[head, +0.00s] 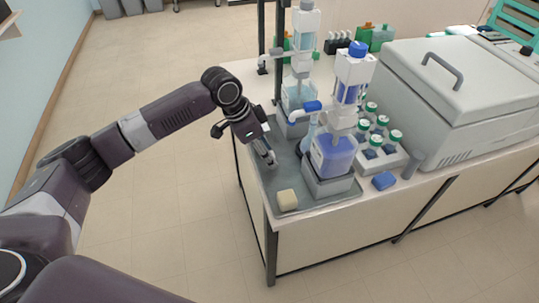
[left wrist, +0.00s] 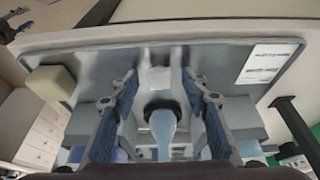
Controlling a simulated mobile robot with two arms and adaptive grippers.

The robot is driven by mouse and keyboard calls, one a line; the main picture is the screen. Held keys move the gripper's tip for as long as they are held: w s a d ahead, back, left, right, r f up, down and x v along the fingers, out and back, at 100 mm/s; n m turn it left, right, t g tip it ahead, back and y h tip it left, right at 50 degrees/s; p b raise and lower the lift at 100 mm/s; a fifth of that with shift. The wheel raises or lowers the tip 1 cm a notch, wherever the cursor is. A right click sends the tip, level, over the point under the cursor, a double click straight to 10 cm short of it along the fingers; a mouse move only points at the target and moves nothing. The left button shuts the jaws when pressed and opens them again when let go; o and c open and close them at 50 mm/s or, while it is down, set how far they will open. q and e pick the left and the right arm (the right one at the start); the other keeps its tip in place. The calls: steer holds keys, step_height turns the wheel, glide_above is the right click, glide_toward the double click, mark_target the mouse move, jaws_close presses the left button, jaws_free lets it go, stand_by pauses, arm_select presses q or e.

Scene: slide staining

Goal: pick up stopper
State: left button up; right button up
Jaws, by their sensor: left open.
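My left gripper (head: 270,158) hangs above the left side of a grey tray (head: 311,206). In the left wrist view the two fingers (left wrist: 161,84) are spread apart with nothing held between them. A pale blue, rounded piece with a dark collar (left wrist: 162,130) shows between the fingers, apart from both. A small white block (left wrist: 158,78) lies beyond it, near the fingertips. I cannot tell for certain which piece is the stopper. A small blue piece (head: 383,180) lies on the bench right of the tray. My right gripper is not in view.
A cream block (head: 287,200) sits at the tray's front corner, also in the left wrist view (left wrist: 50,83). Tall bottle stands (head: 331,157) with blue liquid rise right of the gripper. A vial rack (head: 381,157) and large grey machine (head: 455,95) stand further right.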

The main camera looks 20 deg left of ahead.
arm_select(q)
steer(key=c, duration=0.8)
steer(key=shift+c, duration=0.3)
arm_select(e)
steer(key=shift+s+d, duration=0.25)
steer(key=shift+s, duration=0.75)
